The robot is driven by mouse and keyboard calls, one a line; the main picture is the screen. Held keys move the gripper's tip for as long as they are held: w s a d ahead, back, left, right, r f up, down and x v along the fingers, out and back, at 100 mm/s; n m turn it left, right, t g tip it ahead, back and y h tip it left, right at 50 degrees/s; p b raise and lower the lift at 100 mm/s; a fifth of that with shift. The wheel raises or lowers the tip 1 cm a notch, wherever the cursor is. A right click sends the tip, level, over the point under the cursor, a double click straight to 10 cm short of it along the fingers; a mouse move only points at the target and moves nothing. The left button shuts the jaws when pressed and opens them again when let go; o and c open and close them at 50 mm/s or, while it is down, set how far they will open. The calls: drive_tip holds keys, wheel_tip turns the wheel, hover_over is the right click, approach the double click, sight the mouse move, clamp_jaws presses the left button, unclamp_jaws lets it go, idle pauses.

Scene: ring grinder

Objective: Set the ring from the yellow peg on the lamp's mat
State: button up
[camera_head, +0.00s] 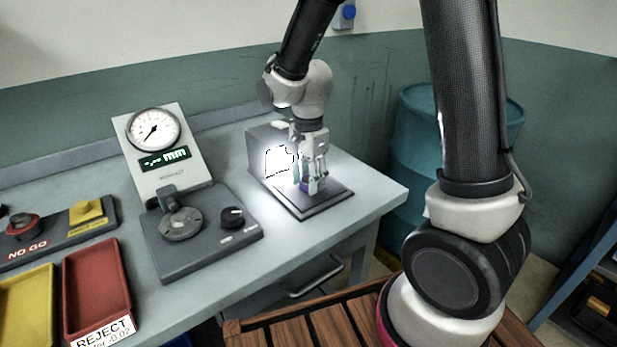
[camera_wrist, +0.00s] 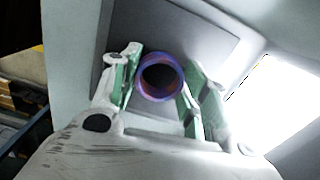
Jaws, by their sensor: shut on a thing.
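My gripper (camera_head: 313,180) reaches down over the dark mat (camera_head: 318,204) in front of the bright lamp (camera_head: 281,160). In the wrist view my gripper (camera_wrist: 160,80) is shut on a ring (camera_wrist: 160,98) with a bluish-purple rim, held between its green finger pads. The dark mat (camera_wrist: 205,40) lies below and behind the ring there, and the lit lamp panel (camera_wrist: 282,105) glares at the right. I cannot tell whether the ring touches the mat. The yellow peg (camera_head: 86,210) stands on a dark block at the left, with no ring seen on it.
A gauge stand (camera_head: 165,160) with a dial, round anvil and black knob stands left of the mat. A red reject tray (camera_head: 97,290) and a yellow tray (camera_head: 27,310) lie front left. A teal drum (camera_head: 400,135) stands behind the bench's right end.

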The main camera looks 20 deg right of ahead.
drive_tip(key=o, duration=1.1)
drive_tip(key=shift+f, duration=0.1)
wheel_tip(320, 180, up, 12)
drive_tip(key=s+d+r+n+t, duration=0.2)
drive_tip(key=s+d+n, duration=0.4)
drive_tip(key=s, duration=0.3)
drive_tip(key=s+d+r+n+t, duration=0.2)
drive_tip(key=s+d+r+n, duration=0.3)
drive_tip(key=s+d+n, duration=0.2)
drive_tip(key=s+d, duration=0.2)
drive_tip(key=s, duration=0.1)
drive_tip(key=shift+r, duration=0.25)
